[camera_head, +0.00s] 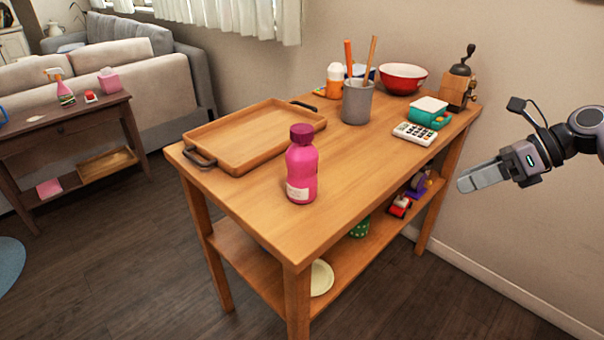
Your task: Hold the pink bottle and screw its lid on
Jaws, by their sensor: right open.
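A pink bottle (301,172) stands upright on the wooden table, near its front edge, with a label low on its side. A dark pink lid (302,134) sits on top of the bottle; I cannot tell how tightly it is on. My right gripper (468,184) is in the air at the right, beyond the table's right edge and well apart from the bottle. It is empty, and its jaws are seen side-on. My left gripper is not in view.
A wooden tray (221,136) lies left of the bottle on the table (352,170). A grey cup (357,104) with sticks, a red bowl (403,78), a calculator (415,134), a teal box (428,115) and a grinder (459,82) stand toward the back. The surface right of the bottle is clear.

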